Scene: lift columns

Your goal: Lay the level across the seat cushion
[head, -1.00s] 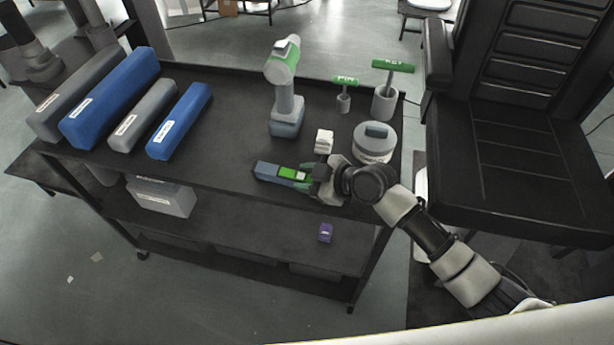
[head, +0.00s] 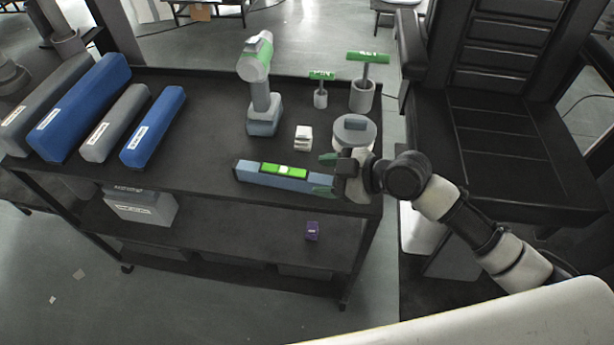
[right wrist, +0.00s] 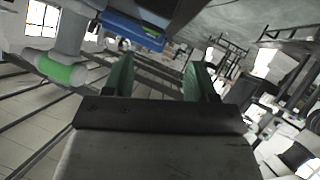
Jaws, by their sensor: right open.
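The level (head: 262,178), a blue bar with a green middle, lies near the front right of the black cart top. The seat cushion (head: 515,160) is the black padded seat of the chair at right; its top is bare. My right gripper (head: 325,175) is open at the level's right end, its green fingers apart on either side of that end in the head view. In the right wrist view, the open fingers (right wrist: 158,78) show nothing clearly held between them. My left gripper is not in view.
A drill (head: 262,85), a white block (head: 303,138), a round grey container (head: 354,132) and green-handled tools stand behind the level. Blue and grey bolsters (head: 80,108) lie at left. The chair's armrest (head: 411,45) rises beside the cart. The cart top's middle is clear.

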